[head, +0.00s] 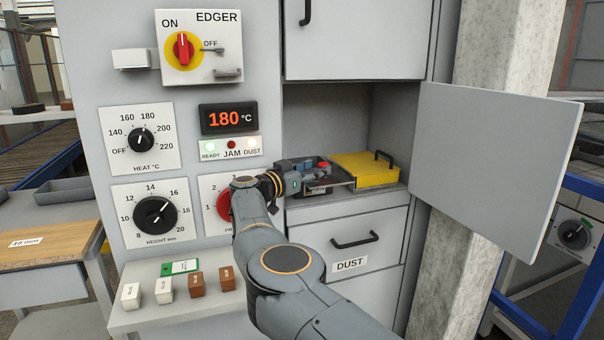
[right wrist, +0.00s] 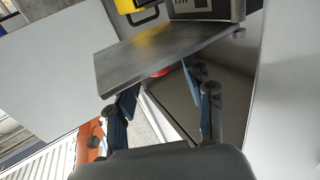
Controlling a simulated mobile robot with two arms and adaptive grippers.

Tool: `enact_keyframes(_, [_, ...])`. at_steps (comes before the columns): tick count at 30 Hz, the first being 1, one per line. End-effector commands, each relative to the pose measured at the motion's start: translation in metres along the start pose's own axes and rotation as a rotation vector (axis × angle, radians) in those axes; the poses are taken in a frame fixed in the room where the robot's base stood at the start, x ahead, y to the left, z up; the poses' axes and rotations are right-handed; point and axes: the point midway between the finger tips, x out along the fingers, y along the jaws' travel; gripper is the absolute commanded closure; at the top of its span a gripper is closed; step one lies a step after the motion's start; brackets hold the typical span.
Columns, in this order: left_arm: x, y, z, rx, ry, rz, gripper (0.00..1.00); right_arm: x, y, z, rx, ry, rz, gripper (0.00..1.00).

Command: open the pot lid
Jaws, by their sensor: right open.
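A dark box with a white label (head: 318,189), which looks like the pot, sits in the open compartment. A flat dark plate above it looks like its lid (right wrist: 165,55). A small red part (head: 323,165) shows at the plate, and a sliver of red shows past its edge in the right wrist view (right wrist: 160,72). My right gripper (head: 308,173) reaches in beside the red part. Its two fingers (right wrist: 165,100) are apart with nothing clearly between them. Whether they touch the lid I cannot tell. My left gripper is not in view.
A yellow box with a black handle (head: 365,169) stands right of the pot. The open grey door (head: 492,165) is at the right. The DUST drawer (head: 350,242) is below. Control dials (head: 155,216) fill the panel at the left. Small blocks (head: 163,291) stand on a ledge.

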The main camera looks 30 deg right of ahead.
Motion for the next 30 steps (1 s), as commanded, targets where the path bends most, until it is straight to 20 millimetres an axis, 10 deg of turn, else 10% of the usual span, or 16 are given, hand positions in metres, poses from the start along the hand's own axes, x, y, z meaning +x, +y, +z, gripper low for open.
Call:
enact_keyframes(12, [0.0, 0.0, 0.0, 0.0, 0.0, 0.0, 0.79, -0.042, -0.002, -0.001, 0.002, -0.001, -0.002, 0.48])
enact_keyframes(30, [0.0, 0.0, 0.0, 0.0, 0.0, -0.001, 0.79, -0.046, -0.002, 0.0, 0.0, 0.0, -0.004, 0.48])
